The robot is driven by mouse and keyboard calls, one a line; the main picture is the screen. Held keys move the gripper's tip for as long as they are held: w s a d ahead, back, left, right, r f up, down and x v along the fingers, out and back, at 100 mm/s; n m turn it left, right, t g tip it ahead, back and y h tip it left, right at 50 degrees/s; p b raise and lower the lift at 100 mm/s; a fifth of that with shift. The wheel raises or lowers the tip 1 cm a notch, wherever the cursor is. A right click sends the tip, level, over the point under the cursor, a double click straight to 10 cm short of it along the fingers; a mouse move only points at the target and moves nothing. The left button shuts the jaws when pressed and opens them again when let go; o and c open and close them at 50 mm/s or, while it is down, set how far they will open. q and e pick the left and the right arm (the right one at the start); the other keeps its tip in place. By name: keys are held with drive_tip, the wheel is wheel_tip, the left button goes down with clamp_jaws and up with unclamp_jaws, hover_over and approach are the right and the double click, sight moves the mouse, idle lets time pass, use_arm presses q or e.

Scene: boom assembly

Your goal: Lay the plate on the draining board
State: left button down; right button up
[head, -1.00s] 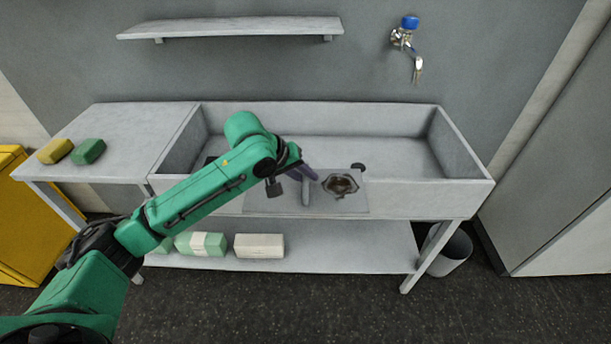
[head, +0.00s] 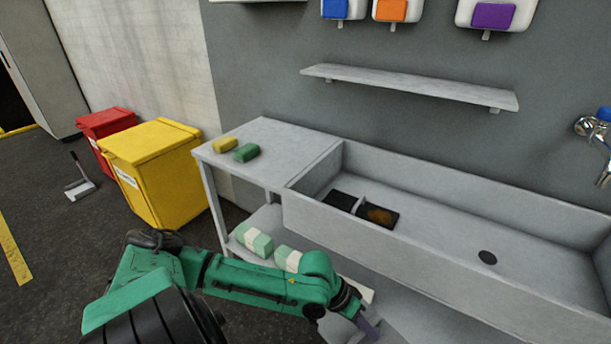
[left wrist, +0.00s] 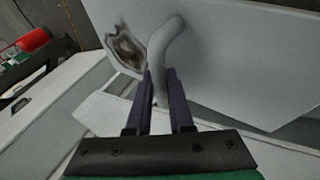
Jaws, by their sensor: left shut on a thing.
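The plate (left wrist: 235,60) is a flat grey sheet with a curved bar handle (left wrist: 163,45) and a brown, dark-edged patch. It fills much of the left wrist view, tilted. My left gripper (left wrist: 160,90) is shut on the handle, its purple fingers on both sides of the bar. In the head view this gripper (head: 368,326) is low at the bottom edge, in front of the sink; the plate there is mostly cut off. The draining board (head: 290,140) is the flat grey top left of the sink, farther back than the gripper. My right gripper is not in view.
A wall shelf (head: 410,85) hangs above. A yellow bin (head: 165,170) stands left.

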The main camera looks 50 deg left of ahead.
use_arm(q)
drive_tip(key=shift+m+g, duration=0.3)
drive_tip(key=shift+m, duration=0.3)
drive_tip(key=s+f, duration=0.4)
drive_tip(key=shift+s+a+f, duration=0.2)
drive_tip(key=shift+a+f, duration=0.05)
drive_tip(key=shift+f, duration=0.05)
drive_tip(key=shift+s+d+f, duration=0.1)
drive_tip(key=shift+s+f, duration=0.05)
drive_tip(key=shift+w+d+r+h, duration=0.15)
drive_tip(key=shift+w+d, duration=0.05)
drive_tip(key=shift+d, duration=0.25)
drive_tip(key=shift+w+d+r+h, duration=0.1)
drive_tip(key=shift+w+d+h, duration=0.05)
drive_tip(key=shift+d, duration=0.25)
drive_tip(key=shift+w+d+r, duration=0.1)
drive_tip(key=shift+w, duration=0.1)
